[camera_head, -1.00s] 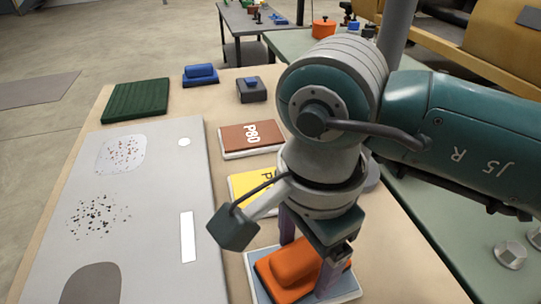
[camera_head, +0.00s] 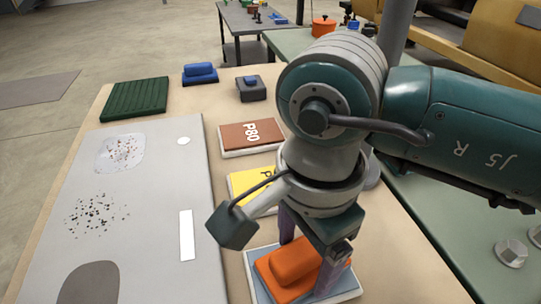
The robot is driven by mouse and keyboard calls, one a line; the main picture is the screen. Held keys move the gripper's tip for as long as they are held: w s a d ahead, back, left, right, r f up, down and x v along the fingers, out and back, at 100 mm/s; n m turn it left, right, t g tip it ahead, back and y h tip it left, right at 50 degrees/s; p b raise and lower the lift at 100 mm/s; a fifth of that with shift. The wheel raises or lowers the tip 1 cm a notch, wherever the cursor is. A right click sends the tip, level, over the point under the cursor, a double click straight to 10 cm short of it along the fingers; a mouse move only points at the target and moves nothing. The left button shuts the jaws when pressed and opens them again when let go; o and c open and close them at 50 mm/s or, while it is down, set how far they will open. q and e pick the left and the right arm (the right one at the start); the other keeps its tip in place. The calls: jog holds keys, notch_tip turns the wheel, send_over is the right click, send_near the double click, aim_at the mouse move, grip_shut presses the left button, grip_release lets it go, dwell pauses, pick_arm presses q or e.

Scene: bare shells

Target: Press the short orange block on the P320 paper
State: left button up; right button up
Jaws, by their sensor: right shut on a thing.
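The short orange block (camera_head: 284,281) has a raised orange grip on top and sits on a light blue-grey pad (camera_head: 348,286) with a white edge at the bottom of the head view. The pad's label is hidden, so I cannot read whether it is P320. My right gripper (camera_head: 306,262) points down over the block and is shut on its raised grip, one finger on each side. My left gripper is out of view.
A brown P80 pad (camera_head: 235,136) and a yellow pad (camera_head: 246,184), partly covered by my arm, lie behind. A grey panel (camera_head: 150,233) with speckled patches lies left. A green ridged pad (camera_head: 135,98), a blue block (camera_head: 200,74) and a dark grey block (camera_head: 252,90) stand farther back.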

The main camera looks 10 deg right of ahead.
aim_at(306, 248)
jog(key=shift+d, duration=0.1)
notch_tip(306, 248, up, 4)
jog(key=p, duration=0.3)
jog(key=shift+f, duration=0.25)
notch_tip(306, 248, up, 4)
jog(key=p, duration=0.3)
jog(key=shift+f, duration=0.2)
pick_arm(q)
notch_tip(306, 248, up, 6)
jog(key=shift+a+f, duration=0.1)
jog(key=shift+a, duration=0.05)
